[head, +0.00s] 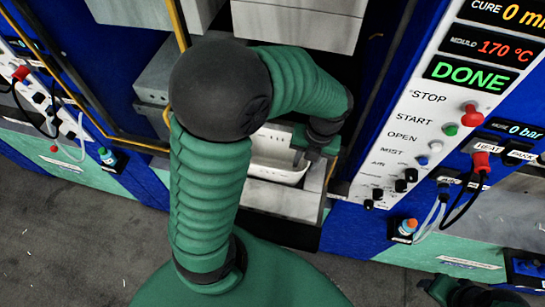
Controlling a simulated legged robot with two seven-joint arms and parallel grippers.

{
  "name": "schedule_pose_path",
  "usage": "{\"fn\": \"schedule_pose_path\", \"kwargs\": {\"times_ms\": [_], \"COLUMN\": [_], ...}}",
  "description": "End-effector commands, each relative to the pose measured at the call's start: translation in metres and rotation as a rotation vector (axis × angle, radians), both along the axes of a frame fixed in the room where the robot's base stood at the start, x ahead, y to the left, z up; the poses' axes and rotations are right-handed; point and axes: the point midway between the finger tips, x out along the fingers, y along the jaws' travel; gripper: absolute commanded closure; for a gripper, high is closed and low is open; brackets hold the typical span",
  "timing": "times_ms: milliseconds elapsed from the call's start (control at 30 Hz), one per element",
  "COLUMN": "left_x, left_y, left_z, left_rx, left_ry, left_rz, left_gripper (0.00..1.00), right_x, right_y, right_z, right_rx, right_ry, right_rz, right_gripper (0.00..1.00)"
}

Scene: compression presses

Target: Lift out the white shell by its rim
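The white shell (272,172) is a shallow basin-like piece with a pale rim. It sits in the grey lower mould (283,199) of the open press in the middle of the head view. My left arm bends over it and hides its left and far parts. My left gripper (310,147) points down at the shell's right end, close to the rim. Whether its fingers are apart or closed on the rim does not show. Part of my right gripper (440,290) is at the bottom right corner, cut off by the picture's edge and away from the shell.
The grey upper mould block (295,25) hangs above the lower one. A control panel (425,130) with buttons, plugged hoses and a green DONE display (470,76) stands to the right. An orange-capped bottle (406,229) is below it. Another panel is at the left.

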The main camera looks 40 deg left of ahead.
Motion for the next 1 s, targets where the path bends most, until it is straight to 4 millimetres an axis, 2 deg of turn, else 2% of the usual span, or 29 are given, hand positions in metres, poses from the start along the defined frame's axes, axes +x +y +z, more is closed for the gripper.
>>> {"fn": "schedule_pose_path", "kwargs": {"times_ms": [133, 367, 1000], "left_x": [0.0018, 0.0025, 0.0020], "left_y": [-0.0001, 0.0000, 0.0000], "left_z": [-0.0008, -0.0009, -0.0004], "left_rx": [-0.001, 0.000, 0.000], "left_ry": [0.001, 0.002, 0.002], "left_rz": [0.000, -0.001, -0.001], "left_gripper": [0.70, 1.00, 1.00], "right_x": [-0.0002, -0.0001, -0.0001], "right_y": [-0.0001, -0.0001, 0.0000], "right_z": [-0.0008, -0.0007, -0.0008], "right_rx": [0.000, 0.000, 0.000], "right_ry": [0.000, 0.000, 0.000], "right_rz": [0.000, 0.000, 0.000], "right_gripper": [0.48, 0.48, 0.48]}}
